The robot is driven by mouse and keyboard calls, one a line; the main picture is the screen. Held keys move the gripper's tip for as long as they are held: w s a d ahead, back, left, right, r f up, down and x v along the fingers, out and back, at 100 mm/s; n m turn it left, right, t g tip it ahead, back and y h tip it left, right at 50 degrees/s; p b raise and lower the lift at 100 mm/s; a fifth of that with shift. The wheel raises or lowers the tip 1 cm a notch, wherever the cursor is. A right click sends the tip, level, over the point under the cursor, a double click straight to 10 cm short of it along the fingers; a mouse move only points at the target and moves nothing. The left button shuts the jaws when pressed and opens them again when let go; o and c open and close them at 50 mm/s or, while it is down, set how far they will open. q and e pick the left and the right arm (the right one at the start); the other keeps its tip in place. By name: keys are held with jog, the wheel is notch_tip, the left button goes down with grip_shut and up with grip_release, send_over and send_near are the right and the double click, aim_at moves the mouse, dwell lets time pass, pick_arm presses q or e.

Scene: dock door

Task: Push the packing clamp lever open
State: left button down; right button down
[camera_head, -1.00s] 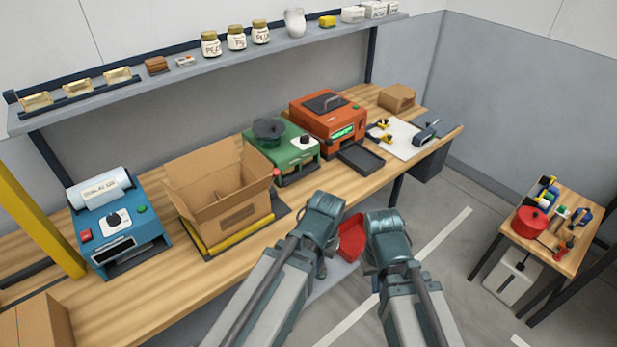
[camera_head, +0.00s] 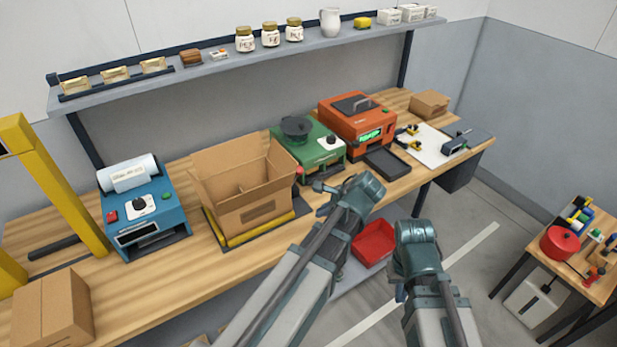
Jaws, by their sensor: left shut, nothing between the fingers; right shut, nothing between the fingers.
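An open cardboard carton (camera_head: 250,205) stands on the bench on a dark base with a yellow bar (camera_head: 262,230) along its front. A small red knob (camera_head: 299,171) shows at the carton's right edge; it looks like the end of the clamp lever, whose shaft is mostly hidden. My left gripper (camera_head: 321,187) is shut and empty, its tip pointing left, just right of and slightly below the knob. I cannot tell whether they touch. My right gripper (camera_head: 416,230) is shut and empty in front of the bench, well away from the carton.
A blue machine (camera_head: 143,222) stands left of the carton. A green machine (camera_head: 312,152) and an orange machine (camera_head: 358,122) stand behind and right of it. A red bin (camera_head: 373,243) sits low between my arms. A yellow post (camera_head: 62,185) stands at the left.

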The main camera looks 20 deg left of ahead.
pick_arm(q)
jog(key=w+d+r+m+t+y, duration=0.2)
jog(key=w+r+m, duration=0.3)
jog(key=m, duration=0.4)
jog(key=shift+w+r+y, duration=0.25)
jog(key=shift+w+y, duration=0.1)
jog(key=shift+y, duration=0.25)
jog(key=shift+f, duration=0.1)
